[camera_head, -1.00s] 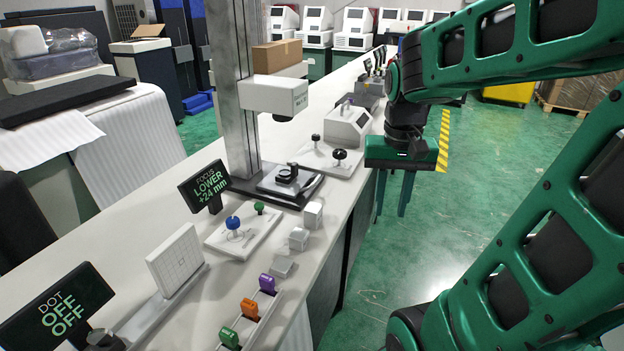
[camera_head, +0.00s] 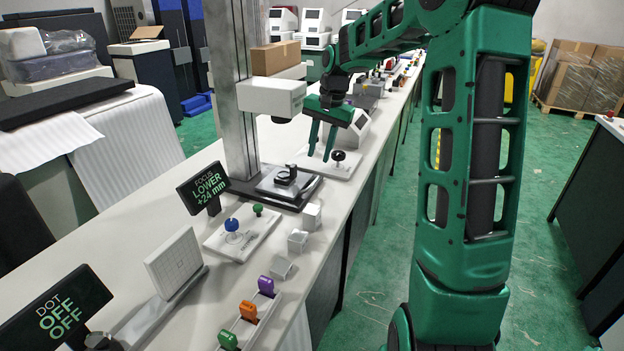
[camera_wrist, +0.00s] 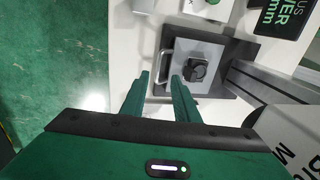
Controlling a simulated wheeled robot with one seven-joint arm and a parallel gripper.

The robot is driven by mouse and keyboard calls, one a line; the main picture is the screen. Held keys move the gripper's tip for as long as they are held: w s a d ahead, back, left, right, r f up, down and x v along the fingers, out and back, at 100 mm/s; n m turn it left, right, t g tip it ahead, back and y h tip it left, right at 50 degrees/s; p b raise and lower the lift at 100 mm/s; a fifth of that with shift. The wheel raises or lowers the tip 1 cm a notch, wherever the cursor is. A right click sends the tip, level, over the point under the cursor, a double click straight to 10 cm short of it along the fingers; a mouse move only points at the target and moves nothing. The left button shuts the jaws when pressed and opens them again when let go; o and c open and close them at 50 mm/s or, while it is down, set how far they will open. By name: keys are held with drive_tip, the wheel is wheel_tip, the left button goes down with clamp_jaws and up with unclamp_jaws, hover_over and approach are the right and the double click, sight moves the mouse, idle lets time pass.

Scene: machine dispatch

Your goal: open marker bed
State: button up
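The marker bed (camera_head: 268,187) is a grey plate on a dark base under the white marker head (camera_head: 272,97). A small black round piece (camera_head: 285,176) sits on it. In the wrist view the bed (camera_wrist: 216,87) has a silver bar handle (camera_wrist: 163,66) along its left edge, and the black piece (camera_wrist: 195,69) lies right of it. My gripper (camera_head: 321,155) is open and empty, pointing down above the bench beside the bed. In the wrist view its fingertips (camera_wrist: 160,78) appear on either side of the handle's lower part; the height gap cannot be told.
A "FOCUS LOWER +24 mm" display (camera_head: 204,188) stands left of the bed. A blue and green knob panel (camera_head: 239,234) and small grey blocks (camera_head: 298,240) are nearer. A knobbed panel (camera_head: 343,168) lies beyond my fingers. The marker column (camera_head: 233,90) rises behind the bed.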

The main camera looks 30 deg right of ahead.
sight(313, 183)
drive_tip(key=f, duration=0.3)
drive_tip(key=w+f, duration=0.1)
drive_tip(key=f, duration=0.2)
drive_tip(key=a+f, duration=0.1)
drive_tip(key=f, duration=0.2)
drive_tip(key=shift+w+f, duration=0.2)
drive_tip(key=shift+f, duration=0.2)
clamp_jaws()
